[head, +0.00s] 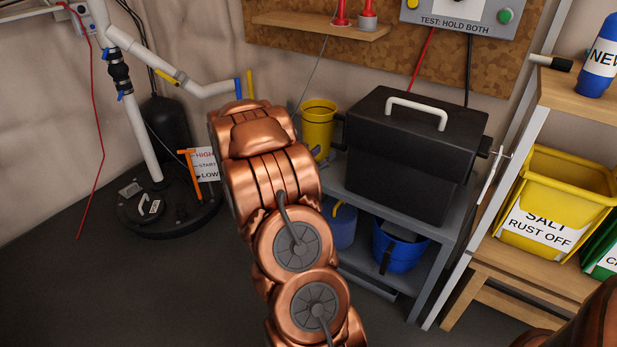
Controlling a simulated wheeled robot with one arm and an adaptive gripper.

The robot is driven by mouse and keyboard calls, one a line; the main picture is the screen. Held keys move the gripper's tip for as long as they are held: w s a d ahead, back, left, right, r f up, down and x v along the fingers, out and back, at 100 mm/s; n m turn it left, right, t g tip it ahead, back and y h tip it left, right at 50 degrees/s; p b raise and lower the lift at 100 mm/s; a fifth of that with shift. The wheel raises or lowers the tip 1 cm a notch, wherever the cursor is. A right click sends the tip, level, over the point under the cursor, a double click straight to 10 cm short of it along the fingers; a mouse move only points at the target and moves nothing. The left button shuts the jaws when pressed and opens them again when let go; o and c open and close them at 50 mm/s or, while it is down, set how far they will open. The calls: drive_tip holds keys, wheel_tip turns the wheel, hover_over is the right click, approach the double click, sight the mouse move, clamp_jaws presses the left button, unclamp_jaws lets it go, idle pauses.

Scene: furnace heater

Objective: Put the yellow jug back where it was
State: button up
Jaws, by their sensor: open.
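The yellow jug (318,128) stands upright on the upper level of the grey shelf (425,210), at its left end beside the black box. Part of its left side and lower body is hidden by my copper arm. My arm rises through the middle of the head view and ends just left of the jug. My gripper is hidden behind the arm's far end, so I cannot see its fingers or whether it touches anything.
The black box (415,160) with a white handle fills most of the upper shelf. A dark blue container (341,228) and a blue bucket (403,250) sit below. White pipework (140,135) stands left. A wooden rack with a yellow bin (556,200) stands right.

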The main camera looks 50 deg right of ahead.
drive_tip(key=s+a+r+m+g+y, duration=0.3)
drive_tip(key=s+a+r+m+g, duration=0.1)
drive_tip(key=s+a+m, duration=0.3)
drive_tip(key=s+a+r+m+g+y, duration=0.2)
drive_tip(key=s+a+r+m+g, duration=0.15)
drive_tip(key=s+a, duration=0.4)
drive_tip(key=s+a+f+m+t+y, duration=0.1)
drive_tip(key=a+y, duration=0.3)
drive_tip(key=a, duration=0.8)
drive_tip(key=s+a+f+m+t+y, duration=0.1)
drive_tip(key=s+a+f+m+y, duration=0.1)
drive_tip(key=a, duration=1)
drive_tip(key=s+a+f+m+t+y, duration=0.1)
drive_tip(key=s+a+m+y, duration=0.3)
drive_tip(key=a+y, duration=0.3)
drive_tip(key=a, duration=0.5)
drive_tip(key=shift+f+m, duration=0.35)
drive_tip(key=shift+s, duration=0.1)
